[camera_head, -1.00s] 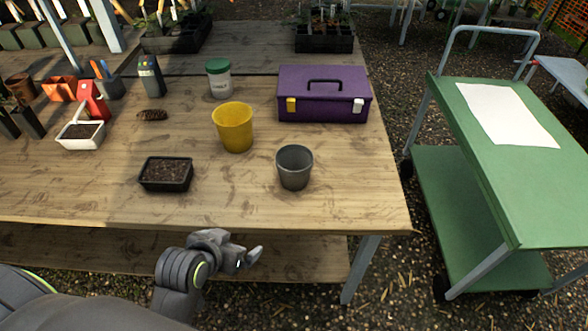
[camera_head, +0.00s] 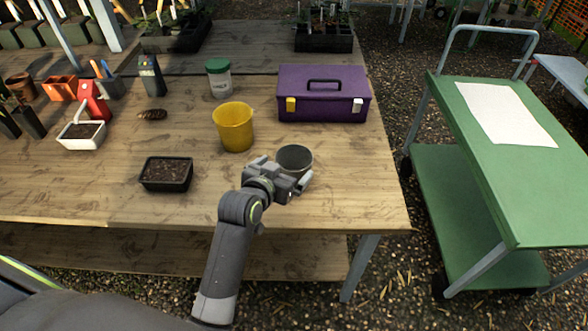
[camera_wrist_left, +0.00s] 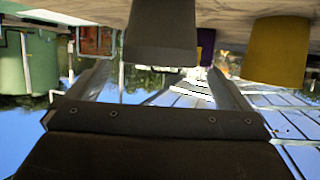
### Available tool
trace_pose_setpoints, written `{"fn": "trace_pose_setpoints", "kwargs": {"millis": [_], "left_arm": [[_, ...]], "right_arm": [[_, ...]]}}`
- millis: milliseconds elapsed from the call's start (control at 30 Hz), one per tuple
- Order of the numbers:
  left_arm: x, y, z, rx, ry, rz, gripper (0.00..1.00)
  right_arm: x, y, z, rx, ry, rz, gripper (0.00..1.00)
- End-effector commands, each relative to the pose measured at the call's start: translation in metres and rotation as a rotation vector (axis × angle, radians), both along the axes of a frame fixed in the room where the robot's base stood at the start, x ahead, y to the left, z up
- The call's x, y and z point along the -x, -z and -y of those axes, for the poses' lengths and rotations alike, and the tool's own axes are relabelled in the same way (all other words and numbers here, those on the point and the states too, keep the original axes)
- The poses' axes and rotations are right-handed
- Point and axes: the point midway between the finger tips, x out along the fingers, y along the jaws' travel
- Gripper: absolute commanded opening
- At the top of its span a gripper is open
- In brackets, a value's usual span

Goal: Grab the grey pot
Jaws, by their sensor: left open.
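The grey pot (camera_head: 294,155) stands upright near the front right of the wooden table. My left gripper (camera_head: 284,174) is at its near side and hides much of its lower body. In the left wrist view, which is upside down, the pot (camera_wrist_left: 160,32) is at the top middle. It lines up between the two spread fingers of the gripper (camera_wrist_left: 158,68), with a gap on each side. The gripper is open and holds nothing. How far the pot reaches between the fingers is hard to tell. My right gripper is not in view.
A yellow pot (camera_head: 234,128) stands just behind and left of the grey pot, also in the left wrist view (camera_wrist_left: 277,52). A purple toolbox (camera_head: 322,95) is behind, a black soil tray (camera_head: 166,174) to the left. A green cart (camera_head: 492,180) stands right of the table (camera_head: 350,205).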

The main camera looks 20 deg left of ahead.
Motion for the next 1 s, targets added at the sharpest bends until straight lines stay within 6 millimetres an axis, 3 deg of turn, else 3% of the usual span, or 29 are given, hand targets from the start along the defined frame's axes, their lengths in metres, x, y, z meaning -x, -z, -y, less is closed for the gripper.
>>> {"fn": "trace_pose_setpoints", "kwargs": {"millis": [367,700,1000], "left_arm": [[-0.023,0.009,0.003,0.0,0.0,0.0,1.0],[-0.057,0.024,0.007,-0.001,-0.001,0.0,1.0],[-0.062,0.027,0.008,0.001,-0.001,0.0,1.0]], "right_arm": [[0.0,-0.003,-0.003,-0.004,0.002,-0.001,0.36],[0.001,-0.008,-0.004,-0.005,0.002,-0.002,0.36],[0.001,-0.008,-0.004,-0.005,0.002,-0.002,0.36]]}}
